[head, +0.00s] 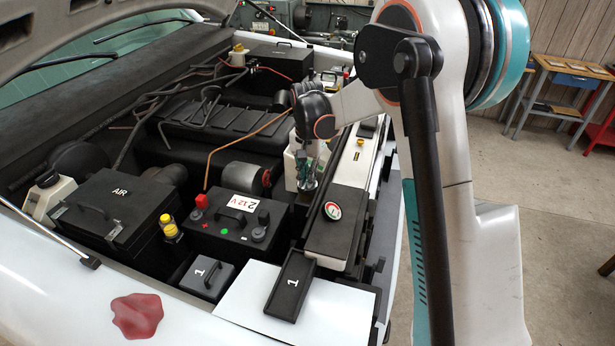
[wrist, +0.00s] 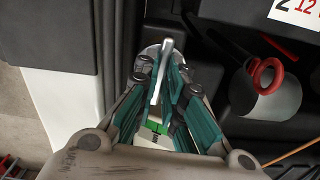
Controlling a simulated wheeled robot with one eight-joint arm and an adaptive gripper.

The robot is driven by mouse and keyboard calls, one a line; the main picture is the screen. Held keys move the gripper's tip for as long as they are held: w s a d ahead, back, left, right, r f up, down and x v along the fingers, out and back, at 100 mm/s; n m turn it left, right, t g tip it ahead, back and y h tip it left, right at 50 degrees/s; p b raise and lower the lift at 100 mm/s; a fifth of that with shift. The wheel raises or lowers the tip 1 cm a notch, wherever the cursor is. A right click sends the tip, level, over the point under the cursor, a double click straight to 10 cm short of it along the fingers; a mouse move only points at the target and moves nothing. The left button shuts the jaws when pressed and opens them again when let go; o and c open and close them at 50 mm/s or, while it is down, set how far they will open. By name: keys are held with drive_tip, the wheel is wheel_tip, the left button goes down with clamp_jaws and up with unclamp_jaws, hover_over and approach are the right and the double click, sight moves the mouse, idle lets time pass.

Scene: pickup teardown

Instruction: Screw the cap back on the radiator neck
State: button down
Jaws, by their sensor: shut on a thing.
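My gripper (head: 308,180) reaches down at the front of the engine bay, beside the black front panel. In the wrist view its teal fingers (wrist: 163,85) are closed around the upright silver tab of a round metal piece (wrist: 164,62), which looks like the radiator cap. Part of the round rim shows beyond the fingertips. The radiator neck is hidden below the cap and fingers, so I cannot tell whether the cap touches it or sits level. A small green patch (wrist: 154,128) shows between the fingers.
The battery (head: 235,222), labelled 2 12V, stands left of my gripper. A white reservoir (head: 291,165) is close beside it. A round red-and-white badge (head: 332,210) lies on the front panel (head: 333,236). A red cloth (head: 137,315) lies on the fender.

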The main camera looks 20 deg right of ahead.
drive_tip(key=m+b, duration=0.1)
drive_tip(key=m, duration=0.3)
drive_tip(key=shift+f, duration=0.1)
drive_tip(key=m+b, duration=0.1)
drive_tip(key=m, duration=0.2)
drive_tip(key=shift+m, duration=0.3)
drive_tip(key=m+b, duration=0.1)
drive_tip(key=m, duration=0.5)
drive_tip(key=c, duration=1.6)
unclamp_jaws()
